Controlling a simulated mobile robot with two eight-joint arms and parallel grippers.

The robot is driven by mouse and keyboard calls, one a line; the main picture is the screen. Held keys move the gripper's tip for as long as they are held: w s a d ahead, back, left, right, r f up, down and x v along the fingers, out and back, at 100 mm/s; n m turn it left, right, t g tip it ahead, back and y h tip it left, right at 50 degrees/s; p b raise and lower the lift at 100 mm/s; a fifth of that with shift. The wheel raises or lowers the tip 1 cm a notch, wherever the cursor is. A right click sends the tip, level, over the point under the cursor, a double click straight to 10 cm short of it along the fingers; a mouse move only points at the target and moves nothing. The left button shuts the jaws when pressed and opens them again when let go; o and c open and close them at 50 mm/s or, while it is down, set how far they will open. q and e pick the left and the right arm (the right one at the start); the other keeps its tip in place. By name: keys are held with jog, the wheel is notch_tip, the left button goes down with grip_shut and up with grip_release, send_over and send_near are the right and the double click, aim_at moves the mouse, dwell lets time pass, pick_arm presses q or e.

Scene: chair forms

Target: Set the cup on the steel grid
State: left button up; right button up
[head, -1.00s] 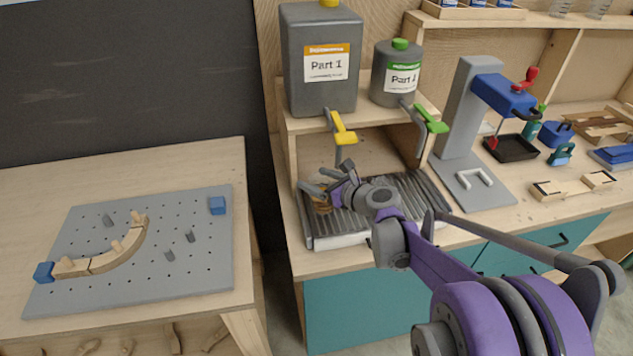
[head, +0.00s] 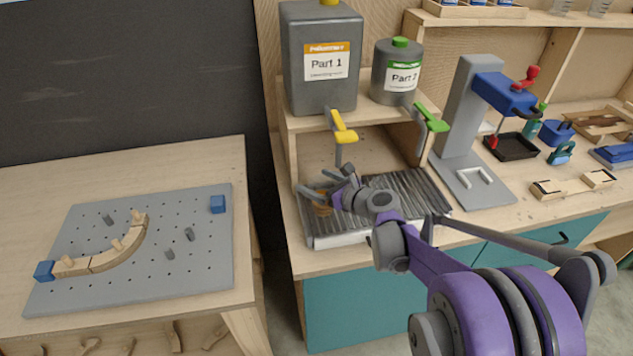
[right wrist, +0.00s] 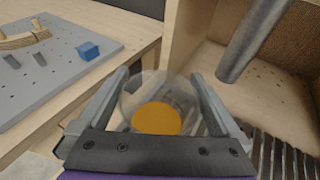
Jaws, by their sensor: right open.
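The cup is clear, with orange-yellow contents (right wrist: 157,118), and stands between the fingers of my right gripper (right wrist: 160,82) in the right wrist view. The fingers are open, one on each side of it; whether either touches it is hard to tell. In the head view the cup (head: 322,208) is a small brownish patch at the left end of the ribbed steel grid (head: 418,190), partly hidden by my right gripper (head: 320,185). It appears to rest on the grid, though its base is hidden. My left gripper is out of view.
A yellow-handled tap (head: 342,128) and a green-handled tap (head: 432,119) hang over the grid below a large Part 1 container (head: 322,90) and a smaller container (head: 397,88). A grey stand (head: 458,110) is right of the grid. A pegboard (head: 130,250) lies left, across a gap.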

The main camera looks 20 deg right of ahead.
jog(key=v, duration=1.2)
jog(key=s+a+f+n+g, duration=0.35)
jog(key=a+n, duration=0.25)
jog(key=n, duration=0.2)
jog(key=s+a+f+n+g, duration=0.2)
jog(key=s+a+f+n, duration=0.25)
jog(key=a+n, duration=0.25)
jog(key=s+f+n+g+h, duration=0.3)
jog(key=s+n, duration=0.7)
jog(key=n, duration=0.7)
jog(key=shift+s+a+f+n+h, duration=0.3)
jog(key=shift+s+f+h, duration=0.05)
jog(key=shift+f+h, duration=0.3)
